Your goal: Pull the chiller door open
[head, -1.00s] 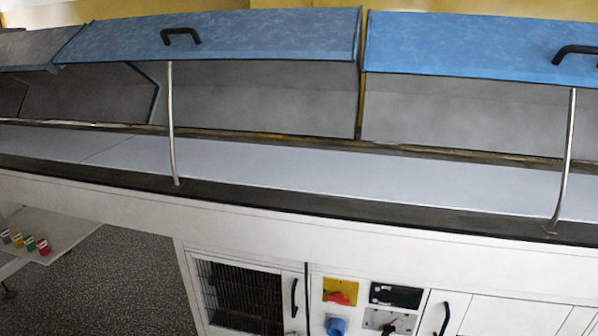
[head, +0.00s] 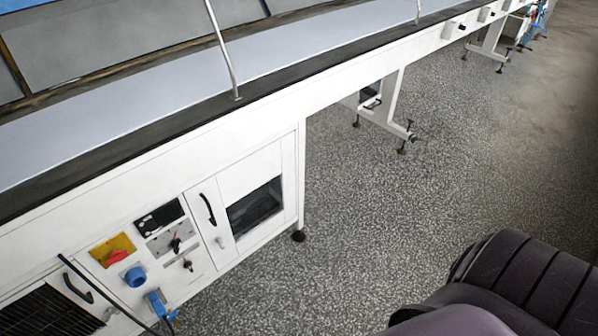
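Two doors with black handles show in the white cabinet under the conveyor; I cannot tell which is the chiller door. The right door (head: 211,222) is a narrow white panel with an upright curved black handle (head: 208,208), beside a panel with a dark window (head: 255,206). The left door has a similar handle (head: 77,288) next to a dark grille (head: 45,315) and is cut by the picture's lower left. Both look shut. Neither of my grippers is in view.
Between the doors is a control panel with a red switch on a yellow plate (head: 113,252), a blue socket (head: 135,276) and a blue plug (head: 158,304) with a black cable. The conveyor (head: 300,50) runs above.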

